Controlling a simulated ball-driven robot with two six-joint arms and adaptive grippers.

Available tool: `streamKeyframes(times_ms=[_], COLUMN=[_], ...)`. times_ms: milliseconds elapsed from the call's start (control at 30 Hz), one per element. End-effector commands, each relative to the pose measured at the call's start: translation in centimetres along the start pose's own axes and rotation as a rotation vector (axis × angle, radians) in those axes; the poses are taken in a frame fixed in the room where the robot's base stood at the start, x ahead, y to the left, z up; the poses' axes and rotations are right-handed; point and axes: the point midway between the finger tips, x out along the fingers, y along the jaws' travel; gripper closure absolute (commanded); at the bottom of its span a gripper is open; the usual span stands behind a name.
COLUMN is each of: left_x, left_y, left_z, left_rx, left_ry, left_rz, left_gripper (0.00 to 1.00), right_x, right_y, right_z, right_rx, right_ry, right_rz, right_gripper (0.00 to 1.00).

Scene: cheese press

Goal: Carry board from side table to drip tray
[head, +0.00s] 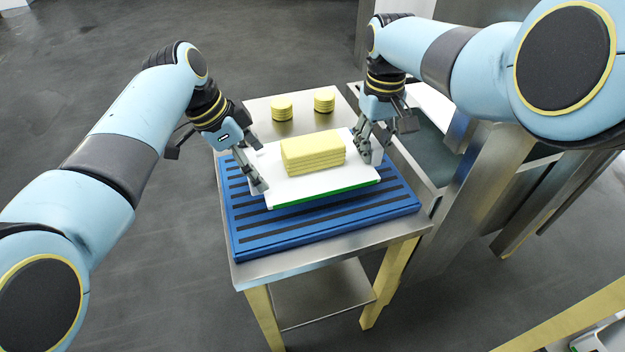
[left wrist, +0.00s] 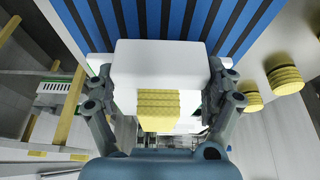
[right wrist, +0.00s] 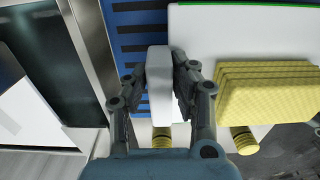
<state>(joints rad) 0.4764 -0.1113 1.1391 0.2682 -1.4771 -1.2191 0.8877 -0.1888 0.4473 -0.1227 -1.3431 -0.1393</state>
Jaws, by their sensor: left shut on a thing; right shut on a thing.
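The white board (head: 350,175) with a green edge lies level over a blue slatted rack (head: 245,236) on a metal table. A yellow layered block (head: 313,154) rests on the board; it also shows in the right wrist view (right wrist: 265,95). My left gripper (head: 256,166) is shut on the board's left end, on a white grip block (left wrist: 160,62). My right gripper (head: 370,143) is shut on the right end, on a similar grip block (right wrist: 159,85). I cannot tell whether the board touches the rack or hangs just above it.
Two short yellow round stacks (head: 282,109) (head: 324,101) stand at the back of the metal table (head: 290,264). A metal frame (head: 470,190) rises close to the table's right side. Open dark floor (head: 130,270) lies to the left.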

Motion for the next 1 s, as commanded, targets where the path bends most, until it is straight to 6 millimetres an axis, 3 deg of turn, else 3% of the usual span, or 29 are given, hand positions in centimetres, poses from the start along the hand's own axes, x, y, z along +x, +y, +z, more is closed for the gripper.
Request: streamKeyframes(times_ms=[467, 500, 567, 667, 1000], left_x=[3.9, 3.6, 3.5, 3.4, 2.8], left_y=[0.2, 0.2, 0.2, 0.2, 0.1], left_z=[1.6, 1.5, 1.4, 1.4, 1.4], left_rx=[-0.002, -0.003, -0.003, -0.003, -0.003], left_ry=[-0.001, -0.001, -0.001, -0.001, -0.001], left_rz=[0.009, 0.009, 0.008, 0.008, 0.004], left_gripper=[0.56, 0.1, 0.03, 0.0, 0.0], right_x=[4.1, 3.9, 3.7, 3.7, 3.8], right_y=[-0.1, -0.2, -0.1, -0.1, -0.1], right_z=[0.0, 0.1, 0.1, 0.1, 0.1], right_rx=[0.0, 0.0, 0.0, 0.0, 0.0], right_ry=[-0.005, -0.005, -0.005, -0.005, -0.007], right_rz=[-0.004, -0.004, -0.004, -0.003, -0.003], right_gripper=[1.0, 0.72, 0.64, 0.52, 0.52])
